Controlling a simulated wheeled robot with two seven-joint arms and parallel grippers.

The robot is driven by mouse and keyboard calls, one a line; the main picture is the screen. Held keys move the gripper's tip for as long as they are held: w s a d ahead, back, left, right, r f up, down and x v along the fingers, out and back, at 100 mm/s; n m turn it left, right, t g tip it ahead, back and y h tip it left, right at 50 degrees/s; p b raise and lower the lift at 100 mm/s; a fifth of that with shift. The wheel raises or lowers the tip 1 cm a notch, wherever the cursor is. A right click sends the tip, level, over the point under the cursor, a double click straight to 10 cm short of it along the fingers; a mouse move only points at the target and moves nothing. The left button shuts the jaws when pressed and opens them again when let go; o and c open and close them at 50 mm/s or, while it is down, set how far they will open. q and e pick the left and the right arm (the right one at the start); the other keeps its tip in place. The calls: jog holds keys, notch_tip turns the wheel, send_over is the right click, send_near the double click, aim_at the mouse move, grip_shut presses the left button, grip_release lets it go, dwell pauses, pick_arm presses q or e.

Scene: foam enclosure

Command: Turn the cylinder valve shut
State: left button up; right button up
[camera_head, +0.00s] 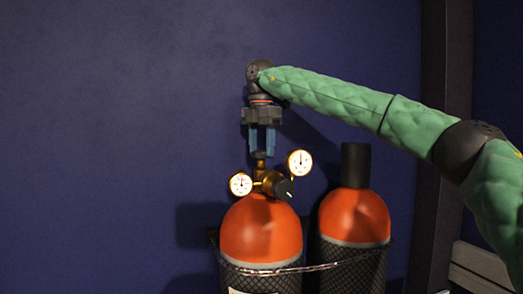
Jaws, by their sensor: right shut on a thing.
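The cylinder valve (261,165) is brass and sits on top of the front orange gas cylinder (261,232). A black knob (284,188) and two white round gauges, one at left (241,184) and one at upper right (300,163), are attached to it. My right gripper (261,152) points straight down above the cylinder. Its blue fingers are shut on the top of the valve, which is partly hidden between the fingertips. My left gripper is not in view.
A second orange cylinder (354,216) with a black cap (355,165) stands to the right. A chain (300,268) runs around both cylinders. A dark blue wall (120,120) is behind them. The left side is free. A dark post (445,70) stands at right.

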aim_at(262, 151)
jog(key=shift+r, duration=0.1)
dwell(0.4)
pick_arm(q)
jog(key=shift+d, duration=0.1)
pick_arm(e)
jog(key=o, duration=1)
jog(key=shift+c, duration=0.2)
notch_tip(262, 151, up, 7)
jog(key=shift+f+b, duration=0.1)
jog(key=shift+b, duration=0.55)
jog(key=shift+s+d+r, duration=0.1)
jog(key=shift+r, duration=0.4)
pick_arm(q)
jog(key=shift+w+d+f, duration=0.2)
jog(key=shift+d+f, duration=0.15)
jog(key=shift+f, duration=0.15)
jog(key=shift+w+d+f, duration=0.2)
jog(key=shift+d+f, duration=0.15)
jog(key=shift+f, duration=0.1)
